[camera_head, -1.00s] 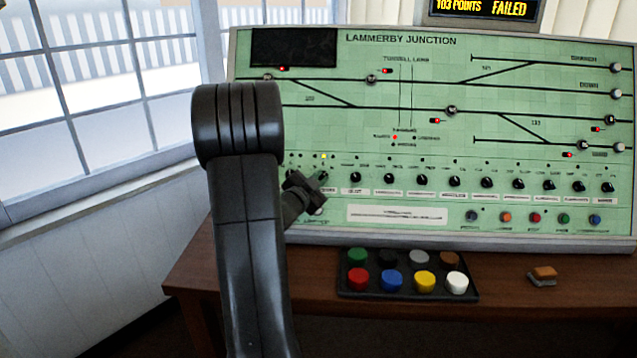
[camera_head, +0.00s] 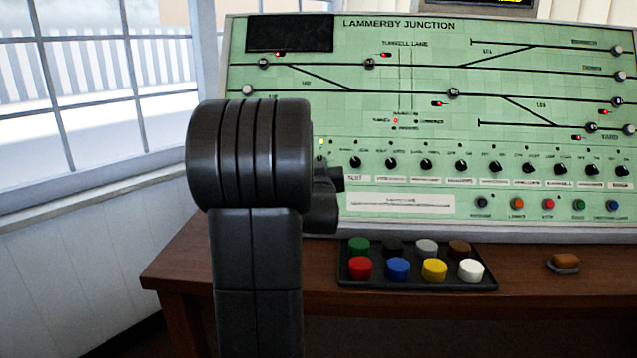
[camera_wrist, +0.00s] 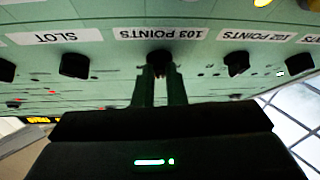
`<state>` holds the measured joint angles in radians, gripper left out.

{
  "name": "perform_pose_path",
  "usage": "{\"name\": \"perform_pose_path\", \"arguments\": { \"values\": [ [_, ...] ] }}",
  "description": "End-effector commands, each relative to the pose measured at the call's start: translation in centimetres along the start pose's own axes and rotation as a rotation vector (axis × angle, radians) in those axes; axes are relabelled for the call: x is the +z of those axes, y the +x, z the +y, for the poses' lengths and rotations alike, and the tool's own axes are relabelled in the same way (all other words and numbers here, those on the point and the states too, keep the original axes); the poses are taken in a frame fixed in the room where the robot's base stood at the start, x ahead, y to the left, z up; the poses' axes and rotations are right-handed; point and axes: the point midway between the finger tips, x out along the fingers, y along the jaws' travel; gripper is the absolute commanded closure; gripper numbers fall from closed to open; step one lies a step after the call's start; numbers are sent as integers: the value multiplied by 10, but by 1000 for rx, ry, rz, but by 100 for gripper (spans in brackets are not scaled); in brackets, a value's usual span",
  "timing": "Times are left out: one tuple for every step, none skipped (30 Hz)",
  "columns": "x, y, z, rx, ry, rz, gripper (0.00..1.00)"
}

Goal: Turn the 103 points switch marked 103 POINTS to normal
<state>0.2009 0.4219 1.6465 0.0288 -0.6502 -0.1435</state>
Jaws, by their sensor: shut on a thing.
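The 103 POINTS switch is a black knob (camera_wrist: 160,60) on the green panel, with its white label (camera_wrist: 160,33) upside down in the wrist view. My gripper (camera_wrist: 160,74) is shut on this knob, one finger on each side. The fingers hide part of the knob, so I cannot tell which way it points. In the head view my own arm hides most of the gripper, and only dark parts (camera_head: 325,198) show to its right, against the panel's lower left.
The SLOT knob (camera_wrist: 74,65) and the 102 POINTS knob (camera_wrist: 237,62) stand close on either side. Below the panel (camera_head: 400,130), a black tray (camera_head: 418,280) of coloured round caps and a small brown-topped object (camera_head: 565,261) lie on the wooden desk (camera_head: 190,262).

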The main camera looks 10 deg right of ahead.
Motion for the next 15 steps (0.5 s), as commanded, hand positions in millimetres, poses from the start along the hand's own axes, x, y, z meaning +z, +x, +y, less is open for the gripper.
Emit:
{"name": "perform_pose_path", "arguments": {
  "values": [
    [7, -2, 2, -22, -35, -3, 100],
    [6, -2, 3, -37, -55, -3, 100],
    [6, -1, 3, -58, -83, -4, 100],
    [5, -1, 4, -74, -103, -4, 100],
    [4, -1, 4, -90, -125, -5, 100],
    [4, -1, 5, -111, -152, -5, 100],
    [3, -1, 5, -127, -173, -6, 100],
    [2, 0, 6, -141, -192, -7, 100],
    [1, 0, 6, -162, -220, -7, 100],
    [0, 0, 6, -177, -239, -7, 100],
    [0, 0, 7, -192, -257, -6, 100],
    [-1, 0, 8, -211, -283, -7, 100],
    [-2, 1, 8, -225, -301, -7, 100],
    [-2, 1, 8, -239, -319, -6, 100],
    [-2, 1, 9, -256, -342, -7, 100]
  ]
}}
